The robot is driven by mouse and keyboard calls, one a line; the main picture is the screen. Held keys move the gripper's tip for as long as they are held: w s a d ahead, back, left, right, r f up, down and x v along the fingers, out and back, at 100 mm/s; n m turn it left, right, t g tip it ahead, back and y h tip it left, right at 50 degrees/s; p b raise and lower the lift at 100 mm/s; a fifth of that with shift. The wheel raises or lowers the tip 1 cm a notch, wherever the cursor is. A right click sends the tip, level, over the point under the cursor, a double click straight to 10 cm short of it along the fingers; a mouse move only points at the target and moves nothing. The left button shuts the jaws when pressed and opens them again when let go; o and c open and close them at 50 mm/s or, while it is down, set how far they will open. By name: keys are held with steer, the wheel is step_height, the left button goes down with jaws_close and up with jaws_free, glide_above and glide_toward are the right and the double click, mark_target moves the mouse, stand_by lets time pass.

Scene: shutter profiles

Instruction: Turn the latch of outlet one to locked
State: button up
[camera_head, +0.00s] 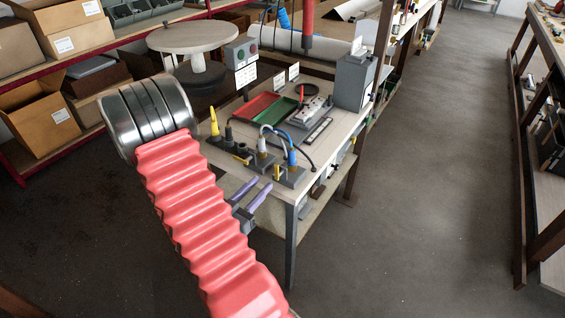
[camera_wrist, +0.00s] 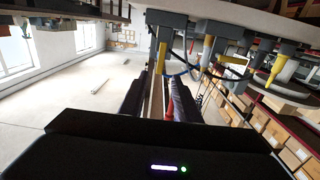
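Grey outlet blocks stand along the near edge of the workbench. The nearest block (camera_head: 291,177) carries a blue plug (camera_head: 291,158) with a cable, and a small yellow latch lever (camera_head: 277,172) stands upright beside it. A second block (camera_head: 264,162) has a pale plug and a cable. I cannot read which is outlet one. My gripper (camera_head: 256,190) is open and empty, its two purple-grey fingers apart, just off the bench's near edge, short of the yellow lever. In the wrist view, the yellow lever (camera_wrist: 162,52) shows beyond the gap between the fingers.
A tall yellow plug (camera_head: 214,124) and black plugs stand further left on the bench. Red (camera_head: 257,108) and green (camera_head: 278,118) trays and a grey box (camera_head: 354,80) lie behind. My red arm covers the lower left. The floor at right is clear.

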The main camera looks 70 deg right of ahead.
steer(key=shift+d, duration=0.15)
steer(key=shift+s+d, duration=0.35)
steer(key=shift+d, duration=1.9)
steer(key=shift+s+d, duration=0.4)
steer(key=shift+d, duration=1.8)
steer(key=shift+s+d, duration=0.35)
steer(key=shift+d, duration=1.9)
steer(key=shift+c, duration=0.2)
jaws_close()
steer(key=shift+a, duration=0.2)
steer(key=shift+d, duration=0.15)
